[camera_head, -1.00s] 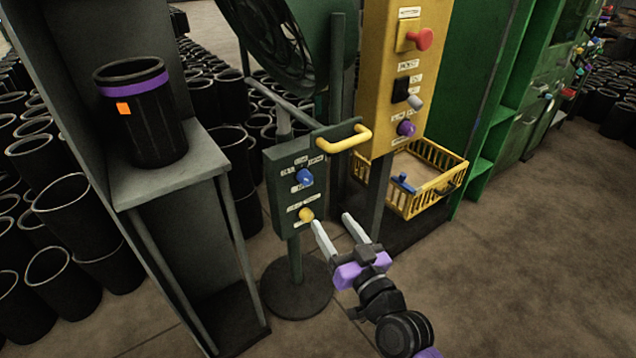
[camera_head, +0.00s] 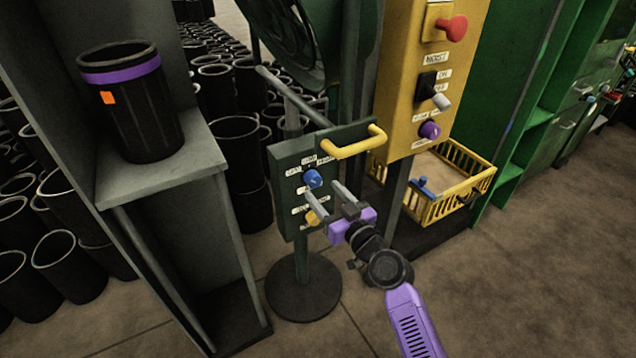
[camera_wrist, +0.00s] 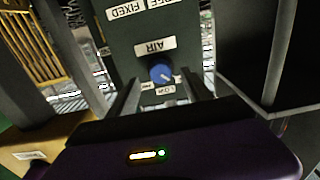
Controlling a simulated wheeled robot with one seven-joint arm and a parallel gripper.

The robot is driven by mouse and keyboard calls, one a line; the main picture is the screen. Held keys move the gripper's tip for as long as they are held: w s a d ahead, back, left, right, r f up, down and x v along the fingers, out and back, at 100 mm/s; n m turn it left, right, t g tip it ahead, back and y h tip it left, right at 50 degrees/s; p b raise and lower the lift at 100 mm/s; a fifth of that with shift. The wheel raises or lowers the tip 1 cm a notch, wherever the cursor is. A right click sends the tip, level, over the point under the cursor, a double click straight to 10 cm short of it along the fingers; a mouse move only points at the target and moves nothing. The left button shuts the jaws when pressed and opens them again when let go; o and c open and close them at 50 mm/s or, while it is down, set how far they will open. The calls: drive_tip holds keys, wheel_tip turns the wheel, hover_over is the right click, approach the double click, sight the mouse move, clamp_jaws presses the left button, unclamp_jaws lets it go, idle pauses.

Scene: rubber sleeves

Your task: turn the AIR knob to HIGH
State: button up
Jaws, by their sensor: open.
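The AIR knob is a blue round knob (camera_head: 313,179) on a dark green control box (camera_head: 286,216) on a stand. The wrist view shows the blue knob (camera_wrist: 161,72) beside an upside-down AIR label (camera_wrist: 155,46), with a LOW label (camera_wrist: 166,90) on its other side. A pale mark on the knob points toward the lower right of that view. My gripper (camera_head: 323,187) is open, its fingers aimed at the box face just by the blue knob. In the wrist view the knob shows between the fingers; I cannot tell whether they touch it. The HIGH label is not readable.
A yellow knob (camera_head: 312,218) sits below the blue one, close to my gripper. A yellow handle (camera_head: 350,144) sticks out above. A yellow panel (camera_head: 412,120) and a yellow basket (camera_head: 467,188) are at right. A black bin (camera_head: 128,112) stands on a shelf at left.

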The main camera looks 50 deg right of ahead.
sight(316, 183)
drive_tip(key=shift+x, duration=2.05)
drive_tip(key=shift+c, duration=0.5)
clamp_jaws()
